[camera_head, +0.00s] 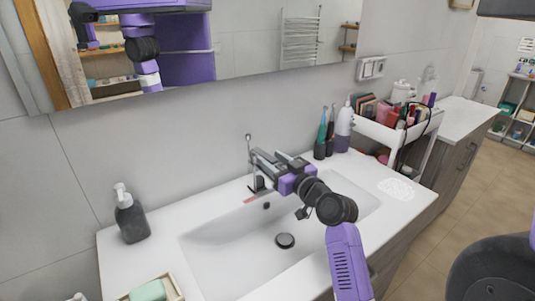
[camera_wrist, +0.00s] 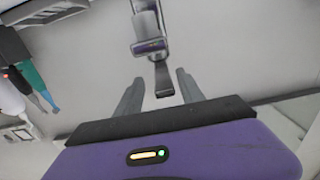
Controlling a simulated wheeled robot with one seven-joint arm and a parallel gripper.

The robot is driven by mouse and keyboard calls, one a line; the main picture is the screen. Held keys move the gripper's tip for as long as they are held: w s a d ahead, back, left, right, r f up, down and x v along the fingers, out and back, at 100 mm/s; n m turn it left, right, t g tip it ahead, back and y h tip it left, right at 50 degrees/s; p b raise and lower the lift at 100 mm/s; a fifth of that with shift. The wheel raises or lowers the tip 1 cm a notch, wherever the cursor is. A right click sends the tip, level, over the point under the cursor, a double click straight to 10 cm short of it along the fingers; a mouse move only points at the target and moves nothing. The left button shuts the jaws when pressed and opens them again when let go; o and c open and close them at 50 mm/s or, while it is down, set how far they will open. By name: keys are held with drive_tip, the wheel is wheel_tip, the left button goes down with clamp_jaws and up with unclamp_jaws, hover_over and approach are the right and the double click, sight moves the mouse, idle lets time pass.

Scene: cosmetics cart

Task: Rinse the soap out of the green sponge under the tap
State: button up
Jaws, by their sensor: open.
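A pale green sponge (camera_head: 148,291) lies in a beige dish (camera_head: 176,285) at the front left of the counter, cut off by the picture's lower edge. The tap (camera_head: 249,148) stands at the back of the white basin (camera_head: 215,250), partly hidden by my gripper. My gripper (camera_head: 262,160) is open at the tap, away from the sponge. In the wrist view my gripper's two dark fingers (camera_wrist: 160,78) stand apart on either side of the tap's lever (camera_wrist: 162,82), with the tap body (camera_wrist: 148,32) above. I cannot tell whether they touch it. Running water is not visible.
A dark soap bottle (camera_head: 131,216) stands at the left. Toothbrushes (camera_head: 325,133) and a white and purple bottle (camera_head: 344,128) stand right of the tap. A white cart (camera_head: 400,137) holds cosmetics further right. A mirror (camera_head: 240,40) hangs above. The basin holds only its drain plug (camera_head: 285,241).

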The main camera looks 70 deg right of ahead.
sight(259, 150)
drive_tip(key=shift+x, duration=1.5)
drive_tip(key=shift+c, duration=0.4)
clamp_jaws()
drive_tip(key=shift+s+d+p, duration=0.1)
drive_tip(key=shift+s+p, duration=0.05)
drive_tip(key=shift+p, duration=0.15)
